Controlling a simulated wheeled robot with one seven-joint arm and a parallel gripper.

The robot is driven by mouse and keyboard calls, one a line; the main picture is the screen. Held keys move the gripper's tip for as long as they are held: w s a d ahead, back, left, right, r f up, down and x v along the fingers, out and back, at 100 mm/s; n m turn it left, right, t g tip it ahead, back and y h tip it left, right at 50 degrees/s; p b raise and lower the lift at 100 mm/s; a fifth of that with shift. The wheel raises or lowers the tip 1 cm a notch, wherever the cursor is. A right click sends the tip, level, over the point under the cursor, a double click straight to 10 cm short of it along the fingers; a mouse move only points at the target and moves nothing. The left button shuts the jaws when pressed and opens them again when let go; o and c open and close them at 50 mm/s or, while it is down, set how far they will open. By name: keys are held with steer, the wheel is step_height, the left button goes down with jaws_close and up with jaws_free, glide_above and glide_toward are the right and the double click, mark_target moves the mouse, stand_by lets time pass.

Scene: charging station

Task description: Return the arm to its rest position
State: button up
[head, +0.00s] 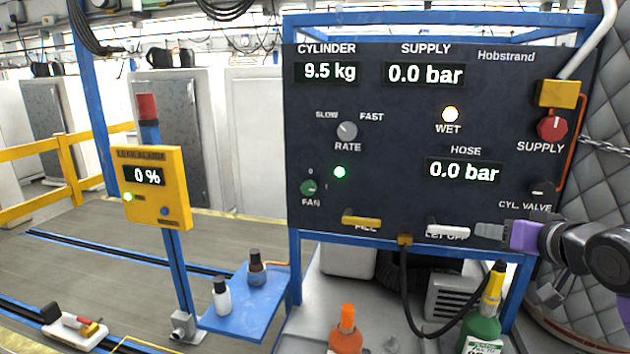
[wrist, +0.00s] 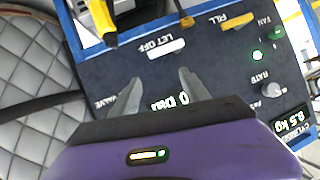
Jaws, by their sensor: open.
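My gripper (head: 480,230) is at the lower right of the dark Hobstrand panel (head: 400,120) in the head view, reaching in from the right. Its fingertips point left, close to the right end of the white LET OFF handle (head: 448,231). In the wrist view, the two grey fingers (wrist: 160,77) are spread apart with nothing between them. The LET OFF handle (wrist: 166,49) lies beyond the fingertips there, apart from them in the picture. The purple gripper body fills the bottom of the wrist view.
The panel reads cylinder 9.5 kg, supply 0.0 bar and hose 0.0 bar; the WET lamp (head: 450,114) is lit. A yellow FILL handle (head: 361,221) is left of LET OFF. A green cylinder (head: 482,328) stands below my gripper. A quilted wall (head: 608,150) is at right.

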steer(key=s+a+f+m+t+h+b, duration=0.1)
steer(key=s+a+f+m+t+h, duration=0.15)
steer(key=s+a+f+t, duration=0.55)
steer(key=s+a+f+n+g+y+b, duration=0.1)
steer(key=s+f, duration=0.5)
steer(key=s, duration=0.7)
steer(key=s+a+f+n+g+y+b, duration=0.1)
steer(key=s+a+f, duration=0.4)
steer(key=s, duration=0.9)
steer(key=s+a+f+n+g+y+b, duration=0.1)
steer(key=s+a+f+n+g, duration=0.2)
steer(key=s+f, duration=0.4)
steer(key=s+a+g, duration=0.1)
steer(key=s, duration=0.6)
steer(key=shift+f, duration=0.35)
steer(key=shift+s+a, duration=0.1)
